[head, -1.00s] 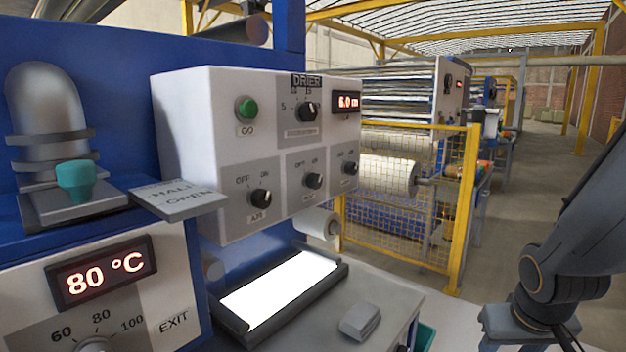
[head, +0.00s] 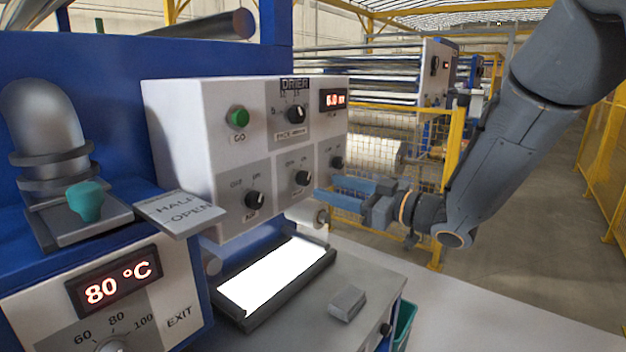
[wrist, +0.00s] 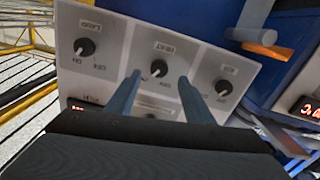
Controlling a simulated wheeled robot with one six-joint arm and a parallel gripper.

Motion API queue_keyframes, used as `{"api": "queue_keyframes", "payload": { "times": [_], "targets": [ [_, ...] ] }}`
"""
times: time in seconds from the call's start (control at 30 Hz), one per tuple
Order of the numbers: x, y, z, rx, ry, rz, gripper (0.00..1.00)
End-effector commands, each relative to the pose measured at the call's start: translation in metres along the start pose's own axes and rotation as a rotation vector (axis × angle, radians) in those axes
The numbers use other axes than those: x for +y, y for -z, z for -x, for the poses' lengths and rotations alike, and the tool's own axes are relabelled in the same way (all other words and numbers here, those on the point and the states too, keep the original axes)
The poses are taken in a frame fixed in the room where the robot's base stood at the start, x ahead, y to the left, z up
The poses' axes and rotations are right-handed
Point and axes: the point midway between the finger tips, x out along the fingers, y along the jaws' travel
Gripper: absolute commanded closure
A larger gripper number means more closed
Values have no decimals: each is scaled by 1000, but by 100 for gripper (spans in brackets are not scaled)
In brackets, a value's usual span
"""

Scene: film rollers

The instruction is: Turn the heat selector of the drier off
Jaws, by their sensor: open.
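The drier's control panel (head: 200,125) has a row of three black selectors. The heat selector (head: 302,178) is the middle one. In the wrist view the panel is upside down, and the heat selector (wrist: 158,68) sits under its HEAT label, its pointer seeming to lean lower left, toward the ON side. My gripper (head: 325,187) is open and empty, in front of and just right of the heat selector in the head view. In the wrist view the fingertips (wrist: 160,79) are spread to either side of the selector. Contact cannot be told.
The air selector (head: 254,201) and lamp selector (head: 337,162) flank the heat selector closely. Below are a lit light table (head: 275,282) and a grey block (head: 347,303) on a pale bench. A yellow mesh fence (head: 452,145) stands behind my arm.

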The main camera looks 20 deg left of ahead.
Motion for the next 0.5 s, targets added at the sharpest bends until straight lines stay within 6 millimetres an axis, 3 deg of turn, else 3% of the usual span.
{"api": "queue_keyframes", "payload": {
  "times": [0.3,0.5],
  "targets": [
    [0,0,-48,-3,-1,-1,52],
    [0,0,-64,-2,-2,-1,52]
  ]
}}
